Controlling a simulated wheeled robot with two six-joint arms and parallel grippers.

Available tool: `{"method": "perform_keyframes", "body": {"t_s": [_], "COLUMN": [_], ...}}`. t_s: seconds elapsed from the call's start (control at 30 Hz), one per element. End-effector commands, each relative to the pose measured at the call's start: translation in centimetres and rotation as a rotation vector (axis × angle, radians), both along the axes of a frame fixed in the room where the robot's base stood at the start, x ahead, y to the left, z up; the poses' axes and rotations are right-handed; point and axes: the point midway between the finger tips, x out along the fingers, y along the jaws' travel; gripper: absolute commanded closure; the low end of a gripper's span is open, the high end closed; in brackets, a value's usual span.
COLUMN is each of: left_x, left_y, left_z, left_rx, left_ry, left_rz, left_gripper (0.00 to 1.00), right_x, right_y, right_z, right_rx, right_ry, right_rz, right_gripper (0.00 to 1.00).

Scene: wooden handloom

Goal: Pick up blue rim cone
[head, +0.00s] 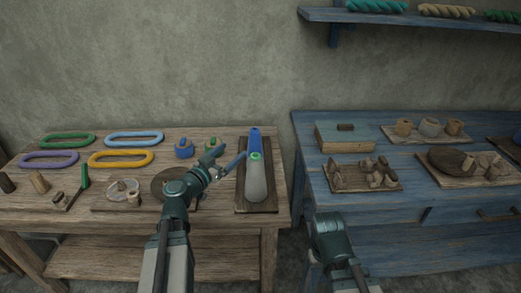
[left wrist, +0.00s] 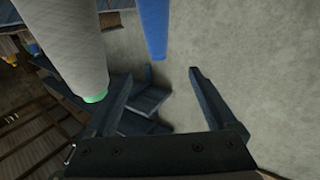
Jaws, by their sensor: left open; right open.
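A blue cone (head: 254,138) stands upright at the back of a dark board (head: 270,205) on the left table. It also shows at the top of the left wrist view (left wrist: 154,25); a separate rim on it cannot be made out. A pale grey cone (head: 256,182) with a green tip stands in front of it. My left gripper (head: 233,151) is open and empty, left of the cones. In the left wrist view, the blue cone is beyond the gap between its fingers (left wrist: 160,74), not touching them. My right gripper (head: 328,228) is low before the blue table; its fingers are mostly hidden.
Several coloured loops (head: 122,158) lie further left, with a round dark disc (head: 163,184) in front. The blue table (head: 300,140) holds wooden parts. A shelf (head: 400,17) hangs at the upper right.

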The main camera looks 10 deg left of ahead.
Motion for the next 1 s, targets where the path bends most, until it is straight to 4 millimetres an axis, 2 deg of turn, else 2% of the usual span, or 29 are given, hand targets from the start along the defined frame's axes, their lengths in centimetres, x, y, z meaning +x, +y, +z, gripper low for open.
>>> {"method": "perform_keyframes", "body": {"t_s": [0.23,0.5,0.7,1.0], "left_x": [0.7,5.5,7.8,8.3], "left_y": [-0.1,-1.6,-2.4,-2.7], "left_z": [0.0,0.0,-0.1,-0.1], "left_rx": [0.000,0.000,0.000,0.000], "left_ry": [-0.001,-0.001,-0.001,-0.001], "left_rz": [0.000,-0.002,0.000,0.001], "left_gripper": [0.09,0.09,0.09,0.09], "right_x": [0.0,0.0,0.0,0.0], "right_y": [0.0,0.0,0.0,0.0], "right_z": [0.0,-0.1,-0.1,-0.1], "right_rx": [0.000,0.000,0.000,0.000], "right_ry": [0.000,0.000,0.000,0.000], "right_rz": [0.000,0.000,0.000,0.000], "right_gripper": [0.50,0.50,0.50,0.50]}}
